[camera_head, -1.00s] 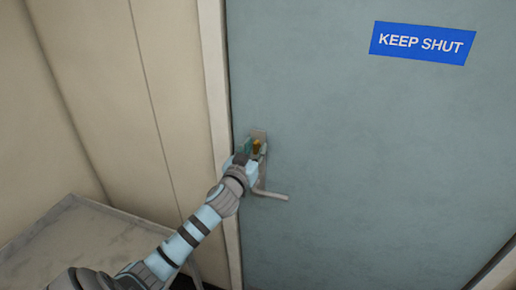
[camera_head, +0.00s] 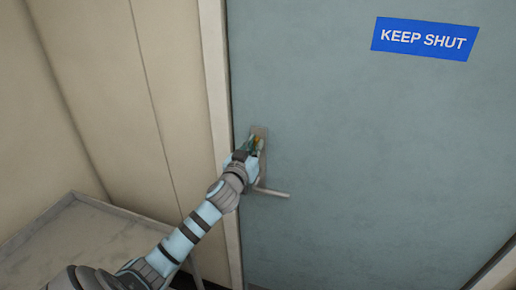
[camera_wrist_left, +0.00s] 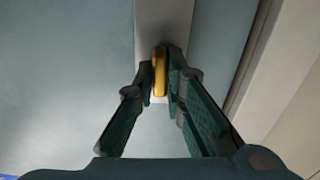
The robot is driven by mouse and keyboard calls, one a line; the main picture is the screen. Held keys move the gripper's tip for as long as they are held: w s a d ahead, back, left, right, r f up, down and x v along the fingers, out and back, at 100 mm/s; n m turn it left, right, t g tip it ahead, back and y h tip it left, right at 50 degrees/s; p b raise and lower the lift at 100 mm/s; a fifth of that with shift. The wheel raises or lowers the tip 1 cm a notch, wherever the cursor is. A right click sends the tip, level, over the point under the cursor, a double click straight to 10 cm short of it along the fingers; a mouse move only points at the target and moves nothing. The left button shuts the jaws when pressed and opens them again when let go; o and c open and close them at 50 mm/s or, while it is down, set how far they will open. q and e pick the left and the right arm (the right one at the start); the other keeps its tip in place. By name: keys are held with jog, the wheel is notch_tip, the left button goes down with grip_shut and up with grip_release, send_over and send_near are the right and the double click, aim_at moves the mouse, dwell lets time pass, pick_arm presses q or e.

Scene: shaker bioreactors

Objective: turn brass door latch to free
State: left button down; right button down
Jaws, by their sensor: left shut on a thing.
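The brass latch (camera_wrist_left: 160,70) sits on a pale metal plate (camera_wrist_left: 178,18) on the grey-blue door (camera_head: 370,150). In the head view only a small bit of the brass latch (camera_head: 257,140) shows, at the plate's middle. My left gripper (camera_head: 255,143) is at the latch. In the left wrist view the two fingers of my left gripper (camera_wrist_left: 160,78) are closed on either side of the latch, shut on it. The latch looks upright there. Most of it is hidden in the head view by the gripper. My right gripper is not in view.
A metal lever handle (camera_head: 272,192) sticks out to the right just below my left gripper. A blue "KEEP SHUT" sign (camera_head: 425,39) is on the upper door. The door frame (camera_head: 216,90) runs close on the left. A grey table (camera_head: 85,235) stands at lower left.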

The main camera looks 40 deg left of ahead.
pick_arm(q)
jog(key=n+b, duration=0.4)
jog(key=n, duration=0.4)
jog(key=shift+a+b, duration=0.1)
jog(key=shift+b, duration=0.2)
jog(key=shift+n+b, duration=2.05)
jog(key=shift+n, duration=2.55)
jog(key=c, duration=1.7)
grip_release()
jog(key=shift+f, duration=0.1)
jog(key=shift+o, duration=0.2)
